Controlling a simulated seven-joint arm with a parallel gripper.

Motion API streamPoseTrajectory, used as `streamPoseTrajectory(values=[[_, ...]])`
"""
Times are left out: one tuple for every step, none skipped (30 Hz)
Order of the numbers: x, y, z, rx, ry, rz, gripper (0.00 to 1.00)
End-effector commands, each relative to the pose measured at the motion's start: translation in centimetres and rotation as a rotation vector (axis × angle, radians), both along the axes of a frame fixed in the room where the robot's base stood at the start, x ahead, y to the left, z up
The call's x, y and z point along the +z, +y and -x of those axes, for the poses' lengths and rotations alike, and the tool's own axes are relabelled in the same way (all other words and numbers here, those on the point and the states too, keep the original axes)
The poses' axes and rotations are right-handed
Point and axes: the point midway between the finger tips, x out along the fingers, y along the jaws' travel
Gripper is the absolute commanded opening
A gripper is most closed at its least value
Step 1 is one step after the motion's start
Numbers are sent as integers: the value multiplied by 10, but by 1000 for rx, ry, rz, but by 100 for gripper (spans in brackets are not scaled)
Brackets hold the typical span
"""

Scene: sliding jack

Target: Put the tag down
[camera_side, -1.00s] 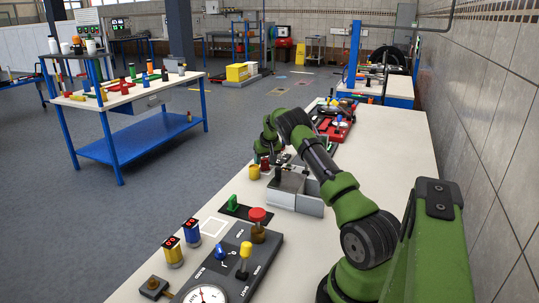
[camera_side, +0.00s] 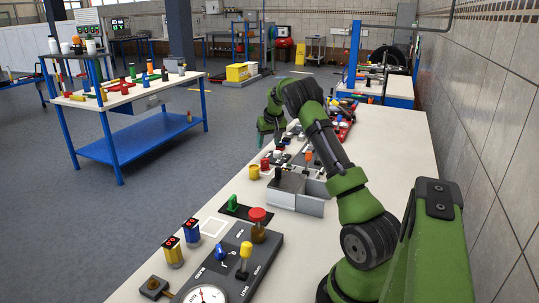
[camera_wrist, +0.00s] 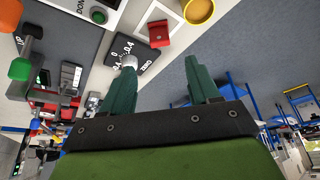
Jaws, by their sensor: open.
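A small red block with a dark spot (camera_wrist: 158,33), which looks like the tag, lies on the pale bench beside the black ZERO plate (camera_wrist: 117,50) in the wrist view. A red piece (camera_side: 265,163) shows near the yellow cup in the side view. My gripper (camera_wrist: 161,64) is open, with two dark green fingers spread and nothing seen between them. In the side view my gripper (camera_side: 270,132) hangs above the bench's left edge, beyond the red piece and apart from it.
The yellow cup (camera_side: 254,172) stands near the bench edge; it also shows in the wrist view (camera_wrist: 199,11). A grey metal fixture (camera_side: 297,190) stands nearer the camera. A red tray (camera_side: 343,131) and small parts lie farther along. Bench to the right is clear.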

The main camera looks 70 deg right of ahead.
Motion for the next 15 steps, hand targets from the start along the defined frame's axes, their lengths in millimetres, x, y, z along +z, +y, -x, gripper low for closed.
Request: streamPoseTrajectory(values=[[5, 1, 1, 1, 0, 1, 61], [7, 3, 1, 1, -3, 0, 61], [11, 6, 1, 2, -6, -2, 61], [15, 10, -1, 4, -12, -5, 61], [21, 16, -3, 5, -21, -8, 61], [30, 27, -6, 9, -36, -15, 61], [38, 38, -9, 14, -50, -23, 61], [47, 51, -11, 19, -66, -31, 61], [61, 72, -16, 29, -90, -46, 61], [72, 90, -18, 37, -109, -59, 61], [82, 110, -20, 50, -128, -74, 61], [96, 137, -20, 66, -153, -93, 61], [105, 157, -20, 80, -169, -107, 61], [114, 177, -18, 95, -185, -120, 61], [125, 205, -15, 117, -204, -139, 61]])
